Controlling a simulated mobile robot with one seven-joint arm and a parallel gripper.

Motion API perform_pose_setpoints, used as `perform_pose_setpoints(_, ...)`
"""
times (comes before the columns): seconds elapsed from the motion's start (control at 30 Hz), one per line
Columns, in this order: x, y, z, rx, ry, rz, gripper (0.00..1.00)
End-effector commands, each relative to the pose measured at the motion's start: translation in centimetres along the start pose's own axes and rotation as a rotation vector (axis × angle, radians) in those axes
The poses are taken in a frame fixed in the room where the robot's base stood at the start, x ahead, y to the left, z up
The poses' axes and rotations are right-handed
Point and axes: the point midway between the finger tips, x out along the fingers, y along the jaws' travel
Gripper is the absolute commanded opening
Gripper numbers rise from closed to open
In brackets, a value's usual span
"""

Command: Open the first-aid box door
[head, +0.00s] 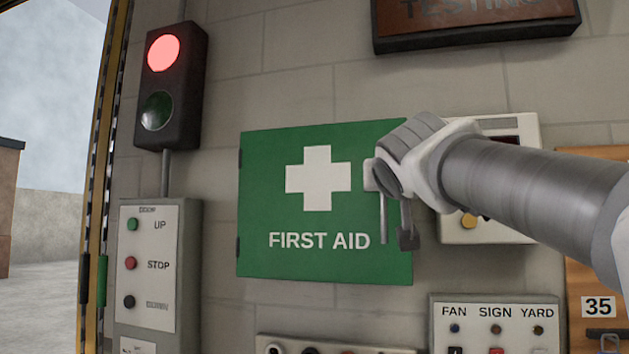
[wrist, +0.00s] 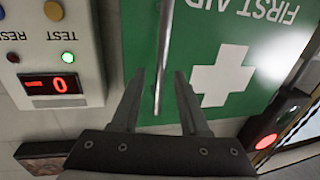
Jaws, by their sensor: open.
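The first-aid box door (head: 262,200) is a green panel with a white cross and "FIRST AID" lettering on the wall, and it looks shut. Dark hinges show on its left edge in the head view. My gripper (head: 396,235) is at the door's right edge, covering part of it. In the wrist view the door (wrist: 262,50) appears upside down. A thin metal bar handle (wrist: 163,50) runs between the two spread fingers of my gripper (wrist: 158,90). The fingers stand apart on either side of the bar; whether one touches it I cannot tell.
A white box with a red display (wrist: 55,85) sits beside the door, partly behind my arm in the head view. A traffic light (head: 172,85) and a button panel (head: 150,265) are on the left. A fan/sign/yard panel (head: 497,312) is below right.

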Motion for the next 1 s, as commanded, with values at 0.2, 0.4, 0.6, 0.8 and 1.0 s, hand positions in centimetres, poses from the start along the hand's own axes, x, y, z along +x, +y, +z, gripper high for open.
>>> perform_pose_setpoints(0.2,1.41,0.03,0.01,0.001,0.0,0.0,0.44)
perform_pose_setpoints(0.4,1.48,0.03,0.05,0.001,0.0,0.0,0.44)
perform_pose_setpoints(0.6,1.45,0.03,0.05,0.0,0.0,0.001,0.19)
perform_pose_setpoints(0.8,1.44,0.03,0.04,0.0,0.0,0.001,0.0)
perform_pose_setpoints(1.0,1.43,0.03,0.04,0.0,0.0,0.001,0.0)
